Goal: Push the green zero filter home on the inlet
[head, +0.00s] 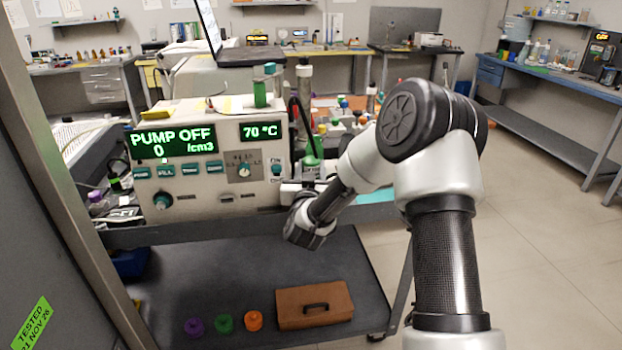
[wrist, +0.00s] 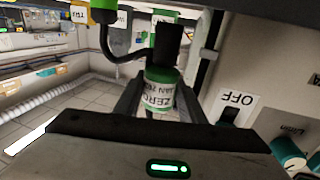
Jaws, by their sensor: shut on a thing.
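The green zero filter (wrist: 160,76) is a small green cylinder with a white label reading ZERO. In the wrist view it sits between the two fingers of my gripper (wrist: 158,103), which is shut on it. A black cylindrical part (wrist: 168,40), which looks like the inlet, lines up with the filter's far end. They appear to meet, but I cannot tell how far the filter is seated. In the head view my gripper (head: 300,190) is low at the right side of the instrument (head: 225,180), and the green filter (head: 311,164) shows just above it.
The instrument's display reads PUMP OFF, 0 /cm3 and 70 °C. A black hose (wrist: 112,55) curves close beside the filter. The lower shelf (head: 240,275) holds purple, green and orange caps and a brown case (head: 314,305). Open floor lies to the right.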

